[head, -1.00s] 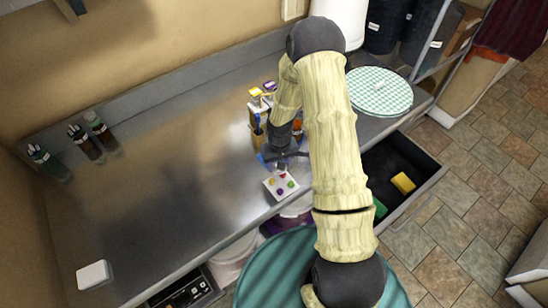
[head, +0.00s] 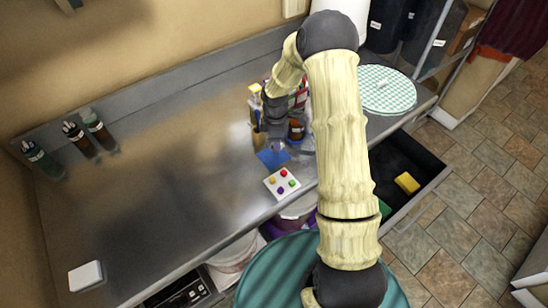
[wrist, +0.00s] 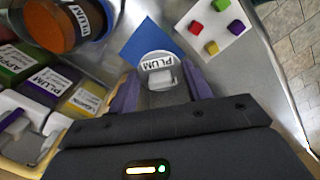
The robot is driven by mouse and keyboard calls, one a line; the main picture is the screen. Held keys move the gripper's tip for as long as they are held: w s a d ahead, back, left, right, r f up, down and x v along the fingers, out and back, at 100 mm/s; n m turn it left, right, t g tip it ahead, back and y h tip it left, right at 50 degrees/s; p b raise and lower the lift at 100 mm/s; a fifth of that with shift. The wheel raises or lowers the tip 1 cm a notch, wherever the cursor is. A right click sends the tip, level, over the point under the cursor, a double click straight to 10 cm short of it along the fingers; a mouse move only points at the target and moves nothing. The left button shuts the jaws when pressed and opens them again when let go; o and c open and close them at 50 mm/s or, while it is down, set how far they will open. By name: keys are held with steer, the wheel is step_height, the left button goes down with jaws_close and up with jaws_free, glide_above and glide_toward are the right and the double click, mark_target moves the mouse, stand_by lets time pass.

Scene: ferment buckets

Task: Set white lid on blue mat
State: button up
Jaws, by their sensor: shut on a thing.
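The white lid (wrist: 157,60) carries a PLUM label and a pale block-shaped knob. My gripper (wrist: 163,90) is shut on it, with one finger on each side of the knob. The blue mat (wrist: 140,42) shows behind the lid in the wrist view, and the lid overlaps part of it there. In the head view the mat (head: 272,159) lies on the steel counter, just in front of my gripper (head: 277,146). The lid is hardly visible in the head view. I cannot tell the gap between lid and mat.
A white board with coloured cubes (head: 282,184) lies just in front of the mat. A PLUM jar (wrist: 62,22) and several labelled boxes (wrist: 40,85) stand close beside my gripper. An open drawer (head: 437,172) is at right. The counter's left half is mostly clear.

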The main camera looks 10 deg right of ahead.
steer(key=n, duration=0.1)
steer(key=w+n, duration=0.1)
steer(key=n, duration=0.1)
steer(key=r+n+b, duration=0.1)
steer(key=shift+w+a+r, duration=0.1)
steer(key=shift+w, duration=0.2)
steer(key=shift+w+a+r+n, duration=0.15)
steer(key=shift+r+n, duration=0.1)
steer(key=shift+n, duration=0.5)
steer(key=shift+w+d+r+n, duration=0.1)
steer(key=shift+w+r+n, duration=0.1)
steer(key=shift+n, duration=0.55)
steer(key=shift+f+p, duration=0.8)
steer(key=shift+f, duration=2.1)
steer(key=shift+f+p, duration=0.75)
steer(key=shift+f, duration=1.35)
steer(key=shift+s, duration=0.1)
